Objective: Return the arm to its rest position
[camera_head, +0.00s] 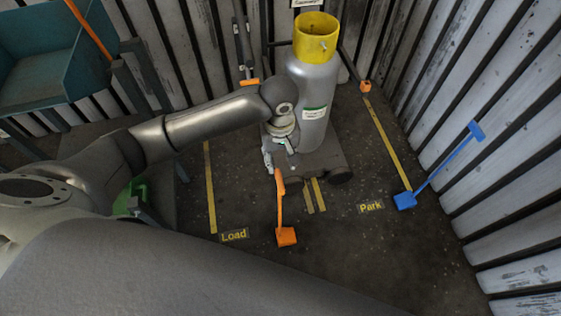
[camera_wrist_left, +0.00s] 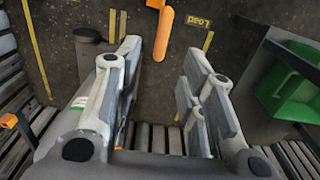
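My left arm (camera_head: 210,122) reaches in from the left across the head view. Its gripper (camera_head: 272,158) points down beside the grey cylinder, above the orange lever (camera_head: 280,205). In the left wrist view the two fingers of the left gripper (camera_wrist_left: 160,62) are spread well apart. The orange lever (camera_wrist_left: 163,35) shows there beyond and between the fingertips, with no finger closed on it. I cannot tell how far it is from them. My right gripper is in neither view.
A grey cylinder (camera_head: 314,100) with a yellow collar (camera_head: 316,40) stands close to my left wrist on a dark base (camera_head: 322,162). A blue lever (camera_head: 448,158) stands near the right wall. A teal bin (camera_head: 40,85) is at left. Floor around "Park" (camera_head: 370,207) is clear.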

